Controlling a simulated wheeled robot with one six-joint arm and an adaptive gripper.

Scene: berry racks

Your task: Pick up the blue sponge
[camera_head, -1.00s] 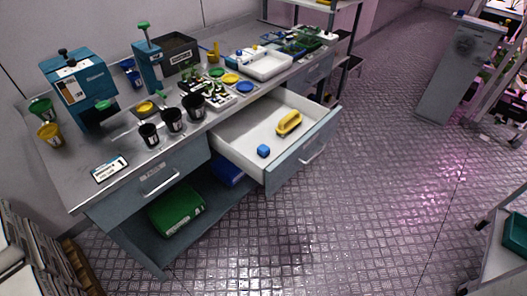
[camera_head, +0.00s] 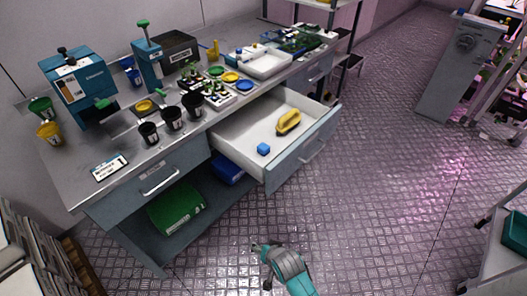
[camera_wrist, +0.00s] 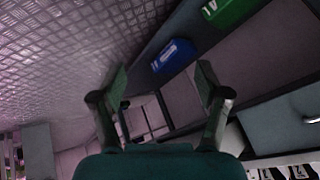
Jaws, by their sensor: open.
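A small blue block (camera_head: 263,149), which looks like the blue sponge, lies on the white floor of the open drawer (camera_head: 240,133), near its front left corner. A yellow, rounded object (camera_head: 288,122) lies behind it to the right. My gripper (camera_head: 260,264) is in front of the bench, over the floor, well apart from the drawer in the picture. In the wrist view my gripper (camera_wrist: 162,82) has its two fingers spread with nothing between them. I cannot make out the blue block in the wrist view.
The drawer's raised front panel (camera_head: 302,150) juts out over the floor. Cups and trays crowd the bench top. Open floor lies to the right.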

